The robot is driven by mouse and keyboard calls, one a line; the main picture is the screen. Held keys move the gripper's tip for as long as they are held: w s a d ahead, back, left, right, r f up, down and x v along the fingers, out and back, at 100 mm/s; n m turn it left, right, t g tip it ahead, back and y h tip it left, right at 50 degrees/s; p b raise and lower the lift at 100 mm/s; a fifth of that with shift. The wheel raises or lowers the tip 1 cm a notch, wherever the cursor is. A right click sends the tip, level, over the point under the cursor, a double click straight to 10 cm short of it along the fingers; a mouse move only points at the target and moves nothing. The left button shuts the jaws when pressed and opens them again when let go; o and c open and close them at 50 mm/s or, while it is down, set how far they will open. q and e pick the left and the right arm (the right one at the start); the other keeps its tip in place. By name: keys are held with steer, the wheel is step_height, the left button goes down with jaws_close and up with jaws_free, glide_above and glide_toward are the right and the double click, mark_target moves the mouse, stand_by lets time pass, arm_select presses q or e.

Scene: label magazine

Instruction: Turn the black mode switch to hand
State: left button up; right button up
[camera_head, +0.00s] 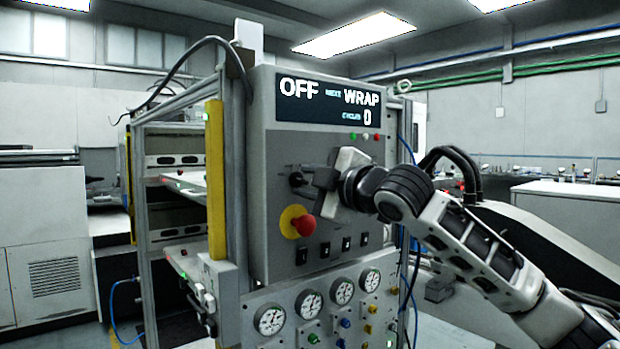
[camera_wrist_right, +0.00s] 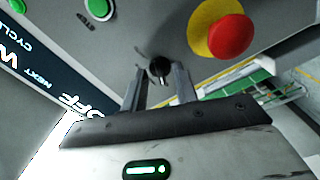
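The black mode switch (camera_head: 296,180) sits on the grey control panel, left of my right gripper (camera_head: 312,190). In the right wrist view the switch (camera_wrist_right: 159,67) is a small black knob with a light mark. My right gripper (camera_wrist_right: 158,80) is open, with one finger on each side of the knob and a gap between them. I cannot tell whether either finger touches it. The display (camera_head: 330,102) reads OFF, NEXT WRAP and CYCLES 0. The markings around the switch are too small to read. My left gripper is not in view.
A red emergency button on a yellow base (camera_head: 298,222) is just below the switch, close to the gripper. Small black rocker switches (camera_head: 325,250) and several gauges (camera_head: 270,320) are lower. A yellow post (camera_head: 215,180) stands at the panel's left. A green button (camera_wrist_right: 98,8) shows in the wrist view.

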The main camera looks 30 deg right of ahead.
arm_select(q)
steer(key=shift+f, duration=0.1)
arm_select(e)
jaws_close()
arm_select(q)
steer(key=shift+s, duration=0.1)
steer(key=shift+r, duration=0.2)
arm_select(e)
steer(key=shift+m, duration=0.3)
steer(key=shift+m+p, duration=0.45)
steer(key=shift+m, duration=0.35)
steer(key=m+p, duration=0.1)
steer(key=m, duration=0.3)
steer(key=shift+m, duration=0.4)
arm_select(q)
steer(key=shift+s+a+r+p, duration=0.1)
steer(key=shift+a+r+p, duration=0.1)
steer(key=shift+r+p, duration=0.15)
arm_select(e)
steer(key=shift+f+m, duration=0.1)
steer(key=shift+m, duration=0.8)
